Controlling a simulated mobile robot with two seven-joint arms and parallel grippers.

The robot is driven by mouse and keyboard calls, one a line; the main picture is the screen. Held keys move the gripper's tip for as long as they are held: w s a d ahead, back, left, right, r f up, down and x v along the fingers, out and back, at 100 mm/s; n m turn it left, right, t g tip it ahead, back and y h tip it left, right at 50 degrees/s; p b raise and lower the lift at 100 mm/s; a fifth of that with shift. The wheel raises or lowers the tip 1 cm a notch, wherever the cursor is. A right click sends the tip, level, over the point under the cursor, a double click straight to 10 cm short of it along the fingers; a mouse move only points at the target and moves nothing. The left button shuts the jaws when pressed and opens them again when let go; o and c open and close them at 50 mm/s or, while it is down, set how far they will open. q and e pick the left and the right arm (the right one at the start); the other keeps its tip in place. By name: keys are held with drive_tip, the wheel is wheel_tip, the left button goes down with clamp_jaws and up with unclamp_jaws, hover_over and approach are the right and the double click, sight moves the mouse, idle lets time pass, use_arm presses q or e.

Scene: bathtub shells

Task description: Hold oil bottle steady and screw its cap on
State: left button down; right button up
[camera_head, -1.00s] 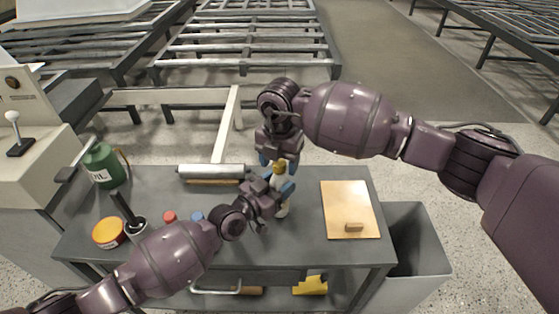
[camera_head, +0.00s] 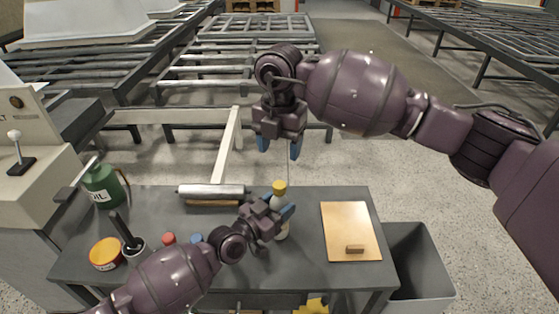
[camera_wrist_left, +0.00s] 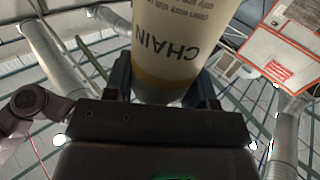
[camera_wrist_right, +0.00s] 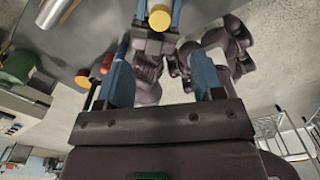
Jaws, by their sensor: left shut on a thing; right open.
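The oil bottle (camera_head: 283,231) is pale with a dark "CHAIN" label, which shows in the left wrist view (camera_wrist_left: 185,45). It stands roughly upright at the table's middle. My left gripper (camera_head: 282,208) is shut around its body. The yellow cap (camera_head: 280,187) sits on the bottle's top. The right wrist view also shows the cap (camera_wrist_right: 160,17), beyond the fingertips. Whether it is fully tight cannot be told. My right gripper (camera_head: 279,148) is open and empty, pointing down above the cap with a clear gap between them.
On the grey table (camera_head: 310,265) are a metal roller (camera_head: 211,190), a tan board (camera_head: 350,225) with a small block (camera_head: 355,249), an orange-lidded tin (camera_head: 105,253) and a green oil can (camera_head: 102,185). A grey bin (camera_head: 420,255) stands to the right.

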drive_tip(key=shift+r, duration=0.6)
use_arm(q)
drive_tip(key=shift+c, duration=1.8)
unclamp_jaws()
drive_tip(key=v, duration=1.1)
drive_tip(key=shift+p, duration=0.3)
use_arm(e)
drive_tip(key=shift+r, duration=0.65)
use_arm(q)
drive_tip(key=shift+d, duration=0.1)
